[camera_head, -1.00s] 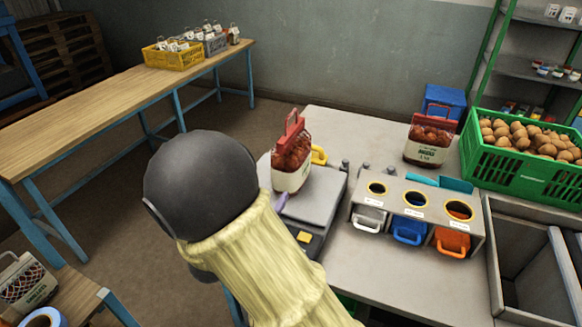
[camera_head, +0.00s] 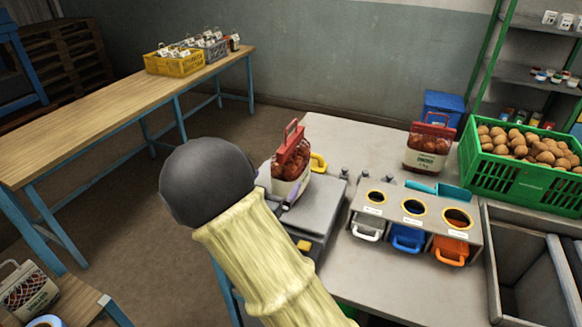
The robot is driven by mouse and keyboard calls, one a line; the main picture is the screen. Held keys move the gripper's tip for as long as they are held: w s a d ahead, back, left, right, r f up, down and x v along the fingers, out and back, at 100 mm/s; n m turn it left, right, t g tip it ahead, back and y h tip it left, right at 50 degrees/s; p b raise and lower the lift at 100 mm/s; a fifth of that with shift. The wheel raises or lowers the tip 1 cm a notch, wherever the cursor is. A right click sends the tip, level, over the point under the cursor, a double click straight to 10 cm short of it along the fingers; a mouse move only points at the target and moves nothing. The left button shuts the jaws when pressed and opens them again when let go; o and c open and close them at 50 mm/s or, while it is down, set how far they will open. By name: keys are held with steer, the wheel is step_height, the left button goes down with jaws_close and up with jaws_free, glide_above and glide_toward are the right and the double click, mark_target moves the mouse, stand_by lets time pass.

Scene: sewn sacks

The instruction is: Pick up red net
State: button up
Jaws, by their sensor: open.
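A red net bag (camera_head: 292,165) with a red top handle and a pale label band stands on the grey scale (camera_head: 322,205) on the worktable. A second red net bag (camera_head: 427,152) with a white label stands further back right on the table. My arm, with a dark round joint and a yellowish sleeve, reaches in from the bottom. It hides most of my gripper (camera_head: 291,194). A small greyish-purple finger part shows against the lower front of the bag on the scale. The gripper is open. Whether it touches the bag cannot be told.
A rack (camera_head: 415,220) with white, blue and orange cups stands right of the scale. A green crate (camera_head: 515,178) of brown round produce is at the right, with grey bins (camera_head: 525,260) below it. A wooden table (camera_head: 110,125) with a yellow crate (camera_head: 172,65) is at the left.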

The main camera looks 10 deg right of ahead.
mark_target(280, 174)
steer(key=shift+p+x, duration=0.35)
steer(key=shift+x, duration=1.75)
steer(key=shift+p+x, duration=1.05)
steer(key=shift+x, duration=1.55)
